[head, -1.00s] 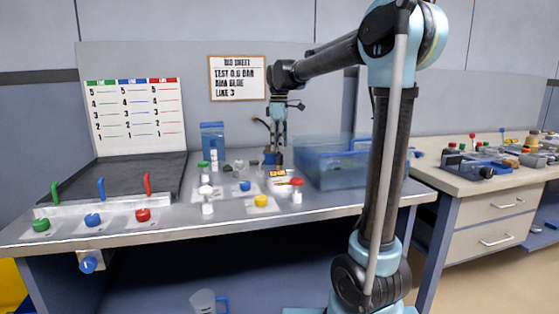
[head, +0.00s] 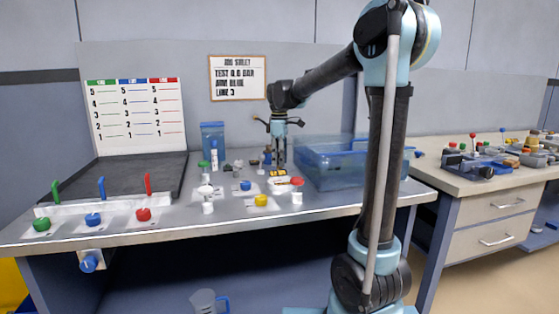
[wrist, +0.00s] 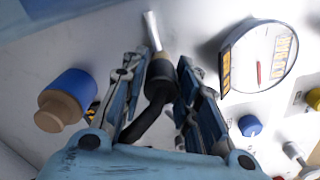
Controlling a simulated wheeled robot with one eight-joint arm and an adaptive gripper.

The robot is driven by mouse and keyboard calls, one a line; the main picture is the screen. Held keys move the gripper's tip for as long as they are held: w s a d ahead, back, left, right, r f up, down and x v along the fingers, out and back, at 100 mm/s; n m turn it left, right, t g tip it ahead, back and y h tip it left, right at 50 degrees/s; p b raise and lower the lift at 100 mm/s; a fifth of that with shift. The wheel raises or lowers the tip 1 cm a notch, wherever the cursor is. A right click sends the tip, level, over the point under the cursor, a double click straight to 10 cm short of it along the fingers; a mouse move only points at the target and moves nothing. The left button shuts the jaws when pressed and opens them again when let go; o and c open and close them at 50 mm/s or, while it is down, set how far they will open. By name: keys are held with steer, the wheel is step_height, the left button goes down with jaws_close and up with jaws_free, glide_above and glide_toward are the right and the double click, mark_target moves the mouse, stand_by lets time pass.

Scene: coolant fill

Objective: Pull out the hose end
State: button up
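The hose end is between the two fingers of my gripper (wrist: 161,68) in the wrist view. It has a brown and dark collar (wrist: 160,70) with a thin pale metal tip pointing away from the hand. Its black hose (wrist: 152,118) bends back past the left finger. The fingers are close on both sides of the collar; I cannot tell whether they touch it. In the head view my gripper (head: 280,160) points down at the back of the bench, left of the blue bin. The hose end is too small to make out there.
The translucent blue bin (head: 340,168) is close right of my gripper. Several coloured knobs and small parts cover the bench front. A blue container (head: 212,136) stands behind.

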steer(key=c, duration=0.4)
steer(key=shift+o, duration=1.3)
steer(key=shift+r, duration=0.35)
steer(key=shift+r, duration=2.4)
